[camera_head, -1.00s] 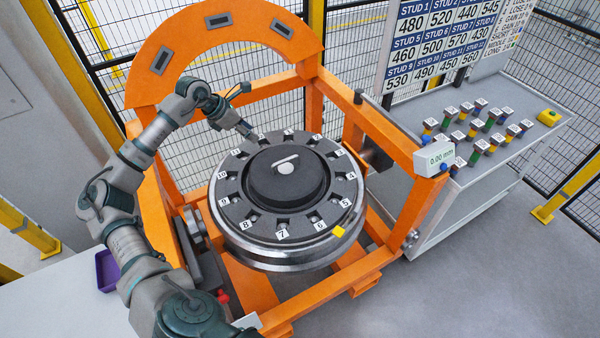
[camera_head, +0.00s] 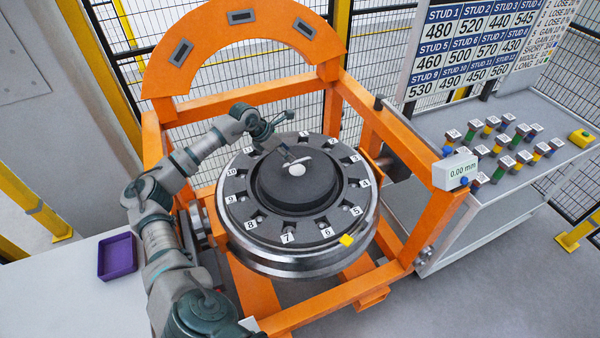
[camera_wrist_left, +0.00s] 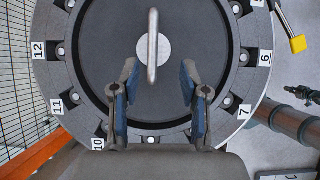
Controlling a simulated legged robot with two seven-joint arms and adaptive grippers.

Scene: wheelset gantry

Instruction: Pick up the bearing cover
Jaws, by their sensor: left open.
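The bearing cover (camera_head: 295,196) is a dark round disc with a pale centre and a light bar handle. It sits level in the middle of the numbered ring on the wheelset. In the left wrist view the cover (camera_wrist_left: 108,38) fills the middle, and its handle (camera_wrist_left: 153,45) stands upright in the picture. My left gripper (camera_head: 289,153) is over the cover close to the handle. It also shows in the left wrist view (camera_wrist_left: 158,72), with its two fingers apart on either side of the handle's lower end and nothing between them. My right gripper is out of view.
The numbered ring (camera_head: 250,208) has stud slots all around. The orange gantry frame (camera_head: 435,225) encloses the wheelset, with an arch behind. A side table (camera_head: 553,160) holds several coloured studs. A purple tray (camera_head: 117,256) lies at the left.

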